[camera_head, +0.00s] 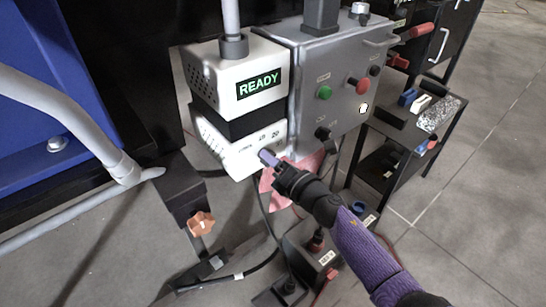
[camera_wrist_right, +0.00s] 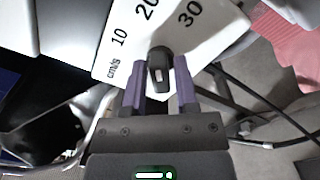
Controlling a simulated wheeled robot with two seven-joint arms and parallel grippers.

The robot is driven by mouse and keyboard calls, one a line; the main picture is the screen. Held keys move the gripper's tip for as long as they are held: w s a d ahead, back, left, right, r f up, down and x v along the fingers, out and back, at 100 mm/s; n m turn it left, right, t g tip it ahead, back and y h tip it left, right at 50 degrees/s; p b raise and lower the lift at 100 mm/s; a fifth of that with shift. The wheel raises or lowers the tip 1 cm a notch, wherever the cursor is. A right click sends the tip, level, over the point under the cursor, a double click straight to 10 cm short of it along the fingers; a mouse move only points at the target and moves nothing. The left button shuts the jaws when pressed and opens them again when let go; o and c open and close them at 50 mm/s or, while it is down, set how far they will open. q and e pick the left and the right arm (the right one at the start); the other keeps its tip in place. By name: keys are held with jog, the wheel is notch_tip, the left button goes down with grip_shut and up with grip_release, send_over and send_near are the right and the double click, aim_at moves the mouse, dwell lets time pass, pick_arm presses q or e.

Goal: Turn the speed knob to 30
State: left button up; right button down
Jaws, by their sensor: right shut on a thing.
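In the head view the right gripper (camera_head: 267,158) reaches the lower front of the white detector box (camera_head: 262,57), hiding the knob. The box's display (camera_head: 260,86) reads READY. My left gripper is out of view.
A grey control box (camera_head: 337,75) with a green button (camera_head: 324,92), a red button (camera_head: 362,85) and a black knob (camera_head: 322,132) stands right of the detector. A pink cloth (camera_head: 267,186) hangs below the arm. Cables and a small box (camera_head: 318,256) lie below.

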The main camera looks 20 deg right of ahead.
jog(key=m+p, duration=0.1)
jog(key=m, duration=0.4)
jog(key=shift+f+m+p, duration=0.1)
jog(key=shift+m+p, duration=0.2)
jog(key=shift+m, duration=1.2)
jog(key=c, duration=0.8)
grip_release()
jog(key=shift+o, duration=1.2)
